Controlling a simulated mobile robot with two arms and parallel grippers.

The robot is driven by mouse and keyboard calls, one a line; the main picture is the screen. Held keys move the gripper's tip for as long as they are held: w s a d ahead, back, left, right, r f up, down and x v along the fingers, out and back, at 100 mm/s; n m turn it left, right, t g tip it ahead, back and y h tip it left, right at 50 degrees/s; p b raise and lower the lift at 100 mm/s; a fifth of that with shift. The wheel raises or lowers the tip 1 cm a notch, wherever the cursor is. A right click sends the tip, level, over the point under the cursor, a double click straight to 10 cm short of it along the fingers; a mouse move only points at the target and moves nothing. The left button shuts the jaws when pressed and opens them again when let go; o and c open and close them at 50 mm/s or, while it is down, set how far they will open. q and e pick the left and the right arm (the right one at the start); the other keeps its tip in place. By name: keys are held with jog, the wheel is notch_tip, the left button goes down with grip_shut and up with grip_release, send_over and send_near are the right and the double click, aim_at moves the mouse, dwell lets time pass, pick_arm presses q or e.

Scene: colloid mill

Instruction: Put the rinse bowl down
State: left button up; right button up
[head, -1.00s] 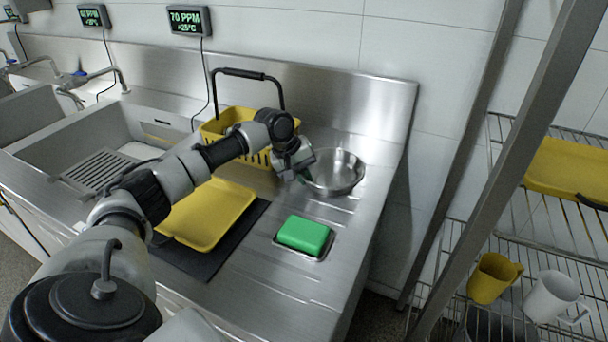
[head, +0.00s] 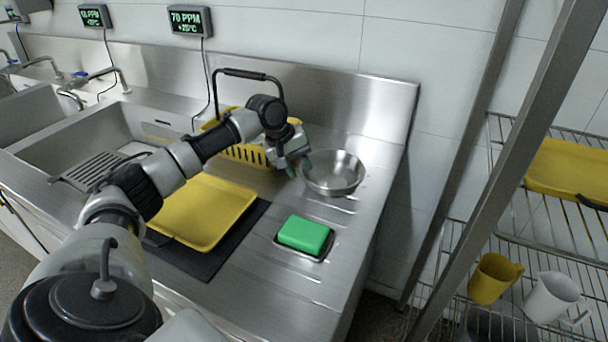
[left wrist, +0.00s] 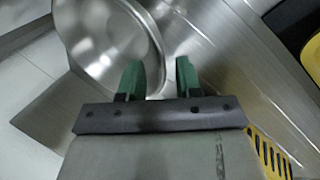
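The rinse bowl (head: 333,175) is a shiny metal bowl standing upright on the steel counter, near the back right corner. It also shows at the upper left of the left wrist view (left wrist: 100,45). My left gripper (head: 297,165) is at the bowl's left rim. In the left wrist view its two green fingers (left wrist: 161,78) stand apart with a gap between them, and the bowl's rim is close to the left finger. Whether a finger touches the rim I cannot tell. My right gripper is not in view.
A yellow basket (head: 243,153) with a black handle stands behind my left arm. A yellow tray (head: 207,212) lies on a dark mat (head: 204,262). A green sponge (head: 304,234) sits in a recess in front of the bowl. A wire rack (head: 530,255) with mugs stands at right.

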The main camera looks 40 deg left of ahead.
pick_arm(q)
jog(key=v, duration=0.8)
jog(key=shift+r, duration=0.2)
jog(key=shift+s, duration=0.1)
